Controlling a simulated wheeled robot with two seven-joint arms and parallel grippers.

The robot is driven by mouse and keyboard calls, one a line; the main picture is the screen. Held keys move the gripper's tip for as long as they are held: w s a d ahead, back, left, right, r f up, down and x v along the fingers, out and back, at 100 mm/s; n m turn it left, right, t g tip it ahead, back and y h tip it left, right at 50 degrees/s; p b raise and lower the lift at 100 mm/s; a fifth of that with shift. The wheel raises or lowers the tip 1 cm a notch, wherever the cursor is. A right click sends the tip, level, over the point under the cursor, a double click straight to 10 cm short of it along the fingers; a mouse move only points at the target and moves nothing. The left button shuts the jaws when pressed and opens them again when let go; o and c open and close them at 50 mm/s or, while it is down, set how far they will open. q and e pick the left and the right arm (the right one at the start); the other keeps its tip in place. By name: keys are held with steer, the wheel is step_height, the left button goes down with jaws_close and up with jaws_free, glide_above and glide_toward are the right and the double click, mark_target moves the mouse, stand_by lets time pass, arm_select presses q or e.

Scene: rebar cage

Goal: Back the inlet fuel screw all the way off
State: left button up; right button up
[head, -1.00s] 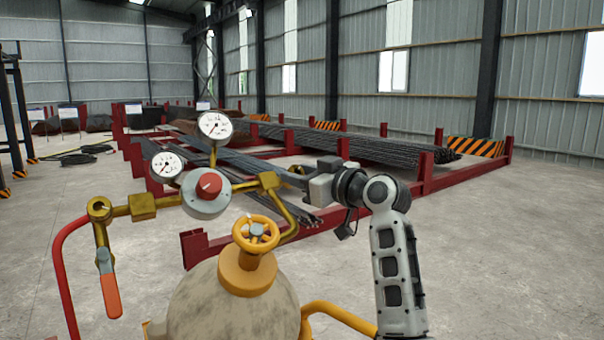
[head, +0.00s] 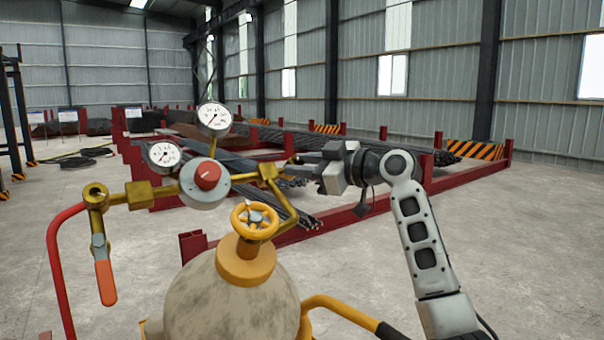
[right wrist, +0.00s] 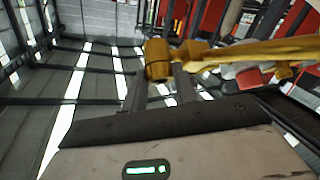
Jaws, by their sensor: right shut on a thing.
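A brass regulator assembly stands above a worn, pale cylinder (head: 230,305). The inlet fuel screw, a brass fitting (head: 268,171), is at the right end of the regulator's inlet pipe. It also shows in the right wrist view (right wrist: 158,60), at the end of a brass bar. My right gripper (head: 291,172) comes in from the right with its fingertips at this fitting. In the right wrist view the two fingers (right wrist: 158,88) reach up either side of it and are shut on it. Their exact contact is partly hidden. My left gripper is not in view.
The regulator has a red knob (head: 207,176) and two gauges (head: 214,116). A yellow handwheel valve (head: 254,220) sits close below the fitting. An orange lever (head: 105,282) and red hose (head: 56,270) are at the left. Rebar racks (head: 345,219) stand behind; open floor lies right.

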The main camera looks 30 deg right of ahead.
steer(key=shift+d+r+n+g+y, duration=0.15)
steer(key=shift+n+g+y, duration=0.5)
steer(key=shift+n, duration=0.55)
steer(key=n+g+y+p, duration=0.1)
steer(key=n, duration=0.1)
steer(key=shift+w+r+n+g, duration=0.1)
steer(key=shift+r+n+g, duration=0.05)
steer(key=shift+n+g, duration=0.25)
arm_select(q)
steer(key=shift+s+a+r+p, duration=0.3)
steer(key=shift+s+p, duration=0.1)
steer(key=shift+p, duration=0.2)
arm_select(e)
steer(key=shift+n+g, duration=0.75)
steer(key=shift+n, duration=0.35)
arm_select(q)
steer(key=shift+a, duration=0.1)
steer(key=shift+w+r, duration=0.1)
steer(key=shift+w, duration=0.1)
arm_select(e)
steer(key=o, duration=0.7)
steer(key=shift+d, duration=0.1)
